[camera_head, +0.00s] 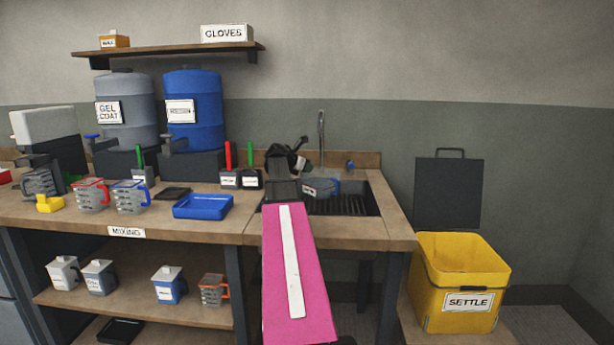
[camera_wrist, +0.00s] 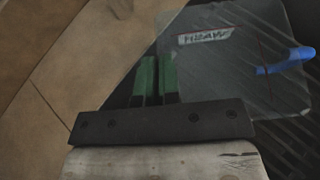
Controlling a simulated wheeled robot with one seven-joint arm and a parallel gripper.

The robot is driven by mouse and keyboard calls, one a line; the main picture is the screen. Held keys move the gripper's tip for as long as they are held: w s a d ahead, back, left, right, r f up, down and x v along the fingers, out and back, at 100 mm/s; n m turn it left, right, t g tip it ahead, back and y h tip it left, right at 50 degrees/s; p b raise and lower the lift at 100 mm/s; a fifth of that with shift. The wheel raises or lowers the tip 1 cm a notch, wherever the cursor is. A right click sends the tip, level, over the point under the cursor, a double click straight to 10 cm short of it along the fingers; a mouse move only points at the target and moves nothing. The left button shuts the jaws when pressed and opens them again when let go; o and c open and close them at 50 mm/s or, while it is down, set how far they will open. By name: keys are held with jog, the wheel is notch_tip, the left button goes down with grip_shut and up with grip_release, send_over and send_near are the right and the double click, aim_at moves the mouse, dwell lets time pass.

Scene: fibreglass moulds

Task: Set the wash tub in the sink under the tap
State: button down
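In the head view the tub (camera_head: 320,188) is at the dark sink (camera_head: 358,207), in front of and below the tap (camera_head: 321,130). My gripper (camera_wrist: 157,75) has green fingers close together, one on each side of the tub's left wall, and looks shut on it. In the head view my gripper (camera_head: 297,165) is partly hidden by my arm. Whether the tub's base touches the sink floor cannot be told.
The ribbed sink floor is bare right of the tub. Left on the bench (camera_head: 350,232) are a blue tray (camera_head: 203,207), green- and red-handled pots, and clear jugs (camera_head: 131,197). A blue knob (camera_head: 350,165) is beside the tap. A yellow SETTLE bin (camera_head: 460,270) stands at right.

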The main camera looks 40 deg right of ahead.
jog(key=shift+f, duration=1.65)
jog(key=c, duration=1.3)
grip_release()
jog(key=shift+c, duration=0.2)
jog(key=shift+a+r, duration=0.15)
jog(key=shift+r, duration=0.05)
jog(key=v, duration=1.1)
jog(key=shift+a+r, duration=0.2)
jog(key=shift+a, duration=0.15)
